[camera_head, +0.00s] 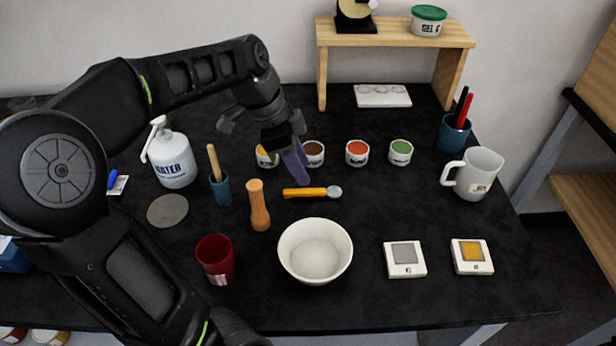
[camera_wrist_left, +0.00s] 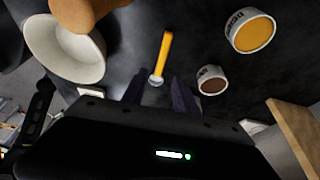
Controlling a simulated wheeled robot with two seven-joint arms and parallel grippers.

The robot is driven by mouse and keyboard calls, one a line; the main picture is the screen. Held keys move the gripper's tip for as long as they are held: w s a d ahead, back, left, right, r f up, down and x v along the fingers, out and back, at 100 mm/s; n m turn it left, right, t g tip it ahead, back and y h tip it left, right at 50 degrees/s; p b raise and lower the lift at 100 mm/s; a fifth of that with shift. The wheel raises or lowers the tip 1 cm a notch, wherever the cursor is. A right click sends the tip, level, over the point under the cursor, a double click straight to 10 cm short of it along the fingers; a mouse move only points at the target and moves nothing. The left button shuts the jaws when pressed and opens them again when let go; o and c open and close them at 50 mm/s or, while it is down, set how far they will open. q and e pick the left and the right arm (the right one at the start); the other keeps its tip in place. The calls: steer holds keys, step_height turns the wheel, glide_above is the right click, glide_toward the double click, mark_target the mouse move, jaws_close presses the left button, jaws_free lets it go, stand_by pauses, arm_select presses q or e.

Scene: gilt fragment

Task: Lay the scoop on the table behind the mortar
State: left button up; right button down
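The scoop (camera_head: 305,192), with an orange handle and a round metal end, lies on the black table (camera_head: 380,220), apart from and behind the white bowl that looks like the mortar (camera_head: 315,228). In the left wrist view the scoop (camera_wrist_left: 165,52) points its metal end toward my gripper, and the mortar (camera_wrist_left: 45,45) is at upper left. My left gripper (camera_head: 296,162) hangs above the table behind the scoop. Its dark purple fingers are apart in the wrist view (camera_wrist_left: 158,93), with the scoop's metal end showing between them and nothing held. My right gripper is not in view.
A wooden pestle (camera_head: 258,207) stands left of the scoop, near a red cup (camera_head: 215,258). Pigment pots, including a brown one (camera_head: 313,155) and an orange one (camera_head: 357,153), stand close to my left gripper. The table right of the scoop is clear.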

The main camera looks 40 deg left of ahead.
arm_select(q)
steer(key=v, duration=0.6)
steer(key=shift+r, duration=0.25)
steer(key=shift+s, duration=0.1)
stand_by(0.5)
